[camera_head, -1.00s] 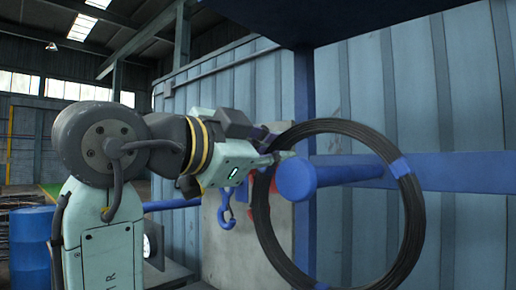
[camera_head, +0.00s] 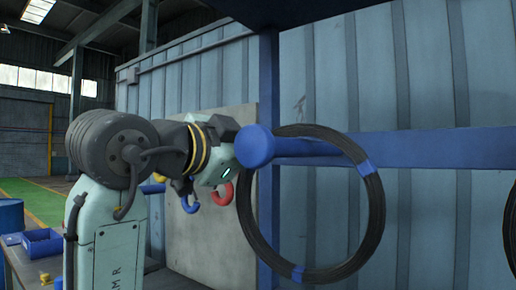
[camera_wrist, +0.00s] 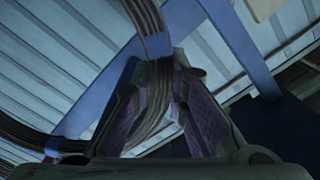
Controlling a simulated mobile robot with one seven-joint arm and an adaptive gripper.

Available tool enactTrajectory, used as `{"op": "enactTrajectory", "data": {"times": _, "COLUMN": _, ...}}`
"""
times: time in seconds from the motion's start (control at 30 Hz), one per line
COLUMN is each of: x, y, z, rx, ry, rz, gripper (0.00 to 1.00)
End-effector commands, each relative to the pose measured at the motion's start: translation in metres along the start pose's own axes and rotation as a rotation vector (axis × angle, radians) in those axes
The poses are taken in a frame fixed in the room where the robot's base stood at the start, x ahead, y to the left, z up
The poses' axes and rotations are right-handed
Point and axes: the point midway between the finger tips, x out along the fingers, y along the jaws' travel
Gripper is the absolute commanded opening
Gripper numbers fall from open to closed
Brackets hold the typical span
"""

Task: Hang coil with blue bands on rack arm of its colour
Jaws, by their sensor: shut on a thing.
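The dark wire coil with blue bands (camera_head: 377,212) hangs as an upright ring in the head view. The blue rack arm (camera_head: 305,148), with a round end cap (camera_head: 254,146), crosses the upper part of the ring. The cap covers part of the coil's left side, while the coil's right side passes in front of the blue beam. The arm appears to run through the ring, with the coil's top a little above it. My gripper (camera_wrist: 165,80) is shut on the coil, near a blue band (camera_wrist: 157,45) in the wrist view. Its fingertips are hidden behind the cap in the head view.
A blue beam (camera_head: 440,148) runs right towards another dark coil (camera_head: 510,225) at the picture's edge. A blue hook (camera_head: 190,203) and a red hook (camera_head: 223,194) are near my wrist. A blue bin (camera_head: 42,243) stands on a bench at lower left.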

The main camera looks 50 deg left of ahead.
Motion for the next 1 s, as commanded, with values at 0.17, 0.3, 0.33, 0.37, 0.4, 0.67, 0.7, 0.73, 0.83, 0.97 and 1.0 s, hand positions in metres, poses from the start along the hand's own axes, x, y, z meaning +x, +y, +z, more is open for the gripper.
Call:
{"op": "enactTrajectory", "data": {"times": 0.17, "x": -0.0009, "y": -0.0014, "z": -0.0015, "rx": -0.002, "ry": 0.004, "rz": -0.004, "gripper": 0.00}}
{"op": "enactTrajectory", "data": {"times": 0.3, "x": -0.0009, "y": -0.0013, "z": -0.0014, "rx": -0.002, "ry": 0.004, "rz": -0.004, "gripper": 0.00}}
{"op": "enactTrajectory", "data": {"times": 0.33, "x": -0.0009, "y": -0.0012, "z": -0.0012, "rx": -0.002, "ry": 0.004, "rz": -0.004, "gripper": 0.00}}
{"op": "enactTrajectory", "data": {"times": 0.37, "x": -0.0009, "y": -0.0009, "z": -0.0010, "rx": -0.002, "ry": 0.004, "rz": -0.004, "gripper": 0.00}}
{"op": "enactTrajectory", "data": {"times": 0.4, "x": -0.0009, "y": -0.0005, "z": -0.0006, "rx": -0.002, "ry": 0.004, "rz": -0.004, "gripper": 0.00}}
{"op": "enactTrajectory", "data": {"times": 0.67, "x": -0.0011, "y": 0.0027, "z": 0.0030, "rx": -0.002, "ry": 0.004, "rz": -0.004, "gripper": 0.00}}
{"op": "enactTrajectory", "data": {"times": 0.7, "x": -0.0011, "y": 0.0028, "z": 0.0032, "rx": -0.002, "ry": 0.004, "rz": -0.004, "gripper": 0.00}}
{"op": "enactTrajectory", "data": {"times": 0.73, "x": -0.0011, "y": 0.0028, "z": 0.0032, "rx": -0.002, "ry": 0.004, "rz": -0.005, "gripper": 0.00}}
{"op": "enactTrajectory", "data": {"times": 0.83, "x": -0.0010, "y": 0.0027, "z": 0.0031, "rx": -0.002, "ry": 0.003, "rz": -0.004, "gripper": 0.00}}
{"op": "enactTrajectory", "data": {"times": 0.97, "x": -0.0009, "y": 0.0029, "z": 0.0033, "rx": -0.002, "ry": 0.003, "rz": -0.004, "gripper": 0.18}}
{"op": "enactTrajectory", "data": {"times": 1.0, "x": -0.0009, "y": 0.0030, "z": 0.0034, "rx": -0.002, "ry": 0.003, "rz": -0.003, "gripper": 0.21}}
